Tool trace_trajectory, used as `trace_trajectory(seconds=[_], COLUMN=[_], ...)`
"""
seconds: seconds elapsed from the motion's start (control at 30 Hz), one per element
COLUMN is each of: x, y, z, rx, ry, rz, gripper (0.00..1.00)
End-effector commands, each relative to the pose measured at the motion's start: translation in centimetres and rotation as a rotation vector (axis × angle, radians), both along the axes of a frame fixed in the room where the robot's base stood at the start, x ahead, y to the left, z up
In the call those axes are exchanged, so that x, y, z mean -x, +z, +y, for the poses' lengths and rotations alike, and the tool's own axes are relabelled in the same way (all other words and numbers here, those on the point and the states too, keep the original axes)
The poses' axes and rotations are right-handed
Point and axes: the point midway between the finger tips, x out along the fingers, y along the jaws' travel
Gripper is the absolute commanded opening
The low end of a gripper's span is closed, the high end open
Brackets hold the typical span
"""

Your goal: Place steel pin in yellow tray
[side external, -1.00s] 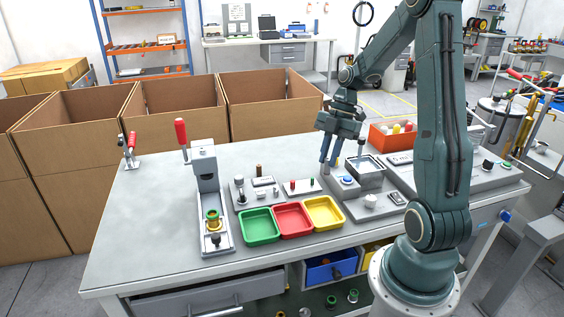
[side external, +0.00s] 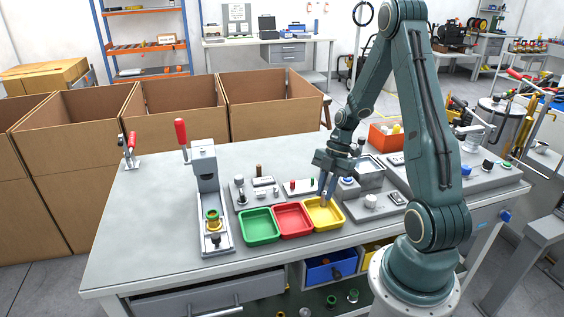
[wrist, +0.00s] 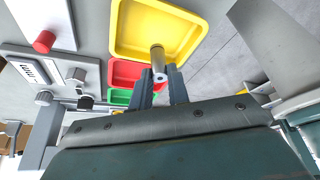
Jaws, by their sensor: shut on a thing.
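My gripper (side external: 326,186) is shut on the steel pin. In the wrist view the pin (wrist: 158,62) is a small grey cylinder between the fingertips (wrist: 160,82). The yellow tray (side external: 338,222) is at the right end of a row of three trays. In the wrist view the yellow tray (wrist: 120,30) lies behind the pin, which overlaps its near edge in the picture. The fingertips are over the far part of the yellow tray in the side view.
The red tray (side external: 281,213) and green tray (side external: 247,233) stand left of the yellow one. Fixture blocks with small pegs (side external: 292,186) stand behind the trays. A device with a round knob (side external: 370,200) is close on the right. An orange bin (side external: 380,139) is further back.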

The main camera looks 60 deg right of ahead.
Motion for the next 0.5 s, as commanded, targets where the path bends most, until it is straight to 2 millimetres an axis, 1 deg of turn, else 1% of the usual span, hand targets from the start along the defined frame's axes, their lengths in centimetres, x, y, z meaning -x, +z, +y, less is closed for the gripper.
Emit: trace_trajectory(seconds=[0.3, 0.5], x=[0.0, 0.0], y=[-2.9, -3.6], z=[0.1, 0.0], rx=[-0.003, -0.001], ry=[0.000, 0.000], rz=[0.003, 0.001], gripper=[0.00, 0.00])
